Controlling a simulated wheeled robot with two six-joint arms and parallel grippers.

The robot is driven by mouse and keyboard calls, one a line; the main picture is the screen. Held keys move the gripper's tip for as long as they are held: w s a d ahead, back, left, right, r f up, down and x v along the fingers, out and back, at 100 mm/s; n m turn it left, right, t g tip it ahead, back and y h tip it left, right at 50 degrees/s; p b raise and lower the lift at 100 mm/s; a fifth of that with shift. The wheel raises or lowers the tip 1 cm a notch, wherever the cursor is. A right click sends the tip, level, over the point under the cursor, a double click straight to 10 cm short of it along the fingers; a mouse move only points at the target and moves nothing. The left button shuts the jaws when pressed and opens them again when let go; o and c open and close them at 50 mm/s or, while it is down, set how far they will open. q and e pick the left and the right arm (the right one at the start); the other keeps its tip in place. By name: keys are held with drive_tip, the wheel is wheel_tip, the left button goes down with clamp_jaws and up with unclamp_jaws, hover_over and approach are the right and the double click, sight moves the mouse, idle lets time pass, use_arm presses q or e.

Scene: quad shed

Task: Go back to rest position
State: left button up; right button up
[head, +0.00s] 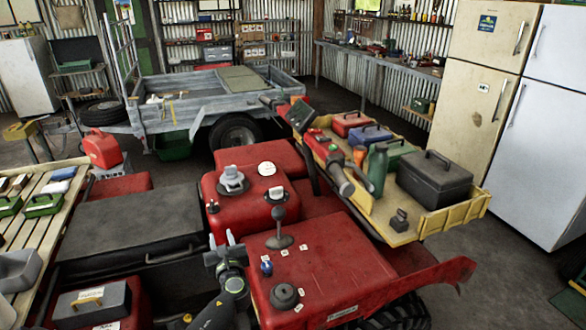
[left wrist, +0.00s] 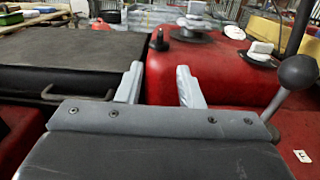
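My left gripper (head: 224,243) is at the bottom middle of the head view, in front of the red quad body (head: 325,275). In the left wrist view its two grey fingers (left wrist: 160,88) stand apart with nothing between them, so it is open and empty. The fingers point toward the gap between the black case and the red bodywork. My right gripper is not in view.
A lever with a round knob (head: 279,213) rises close to my left gripper's right. A black case (head: 130,225) lies to its left. A yellow tray (head: 440,222) with toolboxes is at right. A trailer (head: 190,112) stands behind.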

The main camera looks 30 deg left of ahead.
use_arm(q)
drive_tip(key=s+d+f+n+g+h, duration=0.2)
drive_tip(key=s+f+n+h, duration=0.3)
drive_tip(key=f, duration=0.6)
drive_tip(key=s+d+f+n+g, duration=0.25)
drive_tip(key=s+f, duration=0.45)
drive_tip(key=f, duration=0.4)
drive_tip(key=s+d+f+n+g+h, duration=0.25)
drive_tip(key=s+f, duration=0.35)
drive_tip(key=f, duration=0.4)
drive_tip(key=s+d+f+n+g+h, duration=0.1)
drive_tip(key=s+d+f+n, duration=0.3)
drive_tip(key=s, duration=0.5)
drive_tip(key=s+d+f+n+g+h, duration=0.1)
drive_tip(key=s+d+f+n+h, duration=0.1)
drive_tip(key=s+d+f+n, duration=0.2)
drive_tip(key=s+d+f+n+g+h+b, duration=0.1)
drive_tip(key=s+d+f+n, duration=0.4)
drive_tip(key=s, duration=1)
drive_tip(key=f+n+h, duration=0.1)
drive_tip(key=n, duration=0.2)
drive_tip(key=shift+f+n, duration=0.25)
drive_tip(key=shift+n, duration=0.05)
drive_tip(key=shift+s+a, duration=0.1)
drive_tip(key=shift+s, duration=0.05)
